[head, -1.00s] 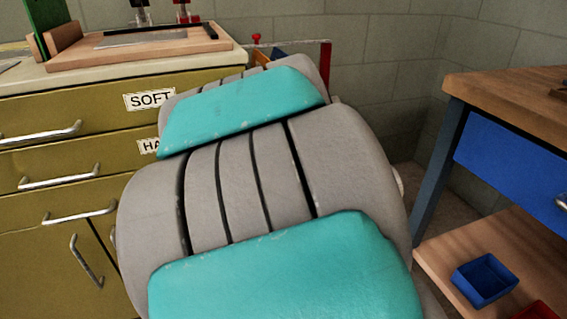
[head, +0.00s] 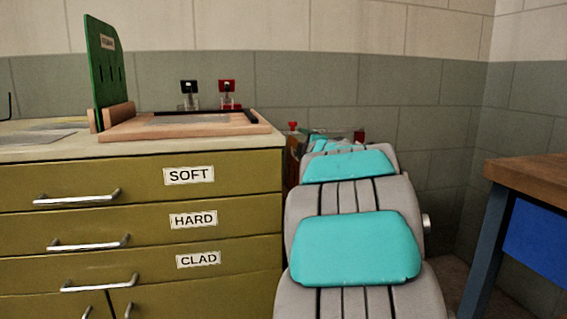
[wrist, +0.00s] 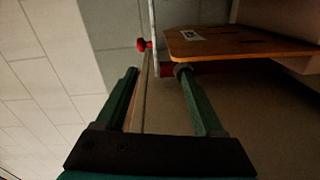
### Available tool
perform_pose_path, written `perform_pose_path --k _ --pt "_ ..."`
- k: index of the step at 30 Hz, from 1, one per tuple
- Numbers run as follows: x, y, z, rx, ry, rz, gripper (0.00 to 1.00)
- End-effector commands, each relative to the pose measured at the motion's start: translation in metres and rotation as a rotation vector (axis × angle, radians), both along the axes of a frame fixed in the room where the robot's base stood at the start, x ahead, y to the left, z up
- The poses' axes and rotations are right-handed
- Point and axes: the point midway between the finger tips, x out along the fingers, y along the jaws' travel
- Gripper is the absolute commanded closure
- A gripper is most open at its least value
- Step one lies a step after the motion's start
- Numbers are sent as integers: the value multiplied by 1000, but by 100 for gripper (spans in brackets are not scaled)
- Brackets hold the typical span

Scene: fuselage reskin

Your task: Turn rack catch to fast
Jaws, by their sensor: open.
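A small red knob (head: 292,126), which may be the rack catch, shows beside the far right end of the cabinet. In the wrist view a red knob (wrist: 144,45) sits against a thin pale upright bar (wrist: 154,30), beyond my fingertips and left of their middle. My gripper (wrist: 157,70) is open, with nothing between its two green fingers. The knob looks apart from both fingers. In the head view my arm hides the gripper and most of the rack. Which way the catch is turned cannot be told.
A slotted wooden board (wrist: 240,45) with a label lies close beyond the right finger, above a red bar. The olive cabinet (head: 140,218) with drawers marked SOFT, HARD and CLAD stands left of my arm. A workbench (head: 530,175) stands at the right.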

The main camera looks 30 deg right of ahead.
Motion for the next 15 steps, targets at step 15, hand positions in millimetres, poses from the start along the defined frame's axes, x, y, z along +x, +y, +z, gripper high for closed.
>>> perform_pose_path --k 15 --pt "11 5 -36 -493 190 376 30"
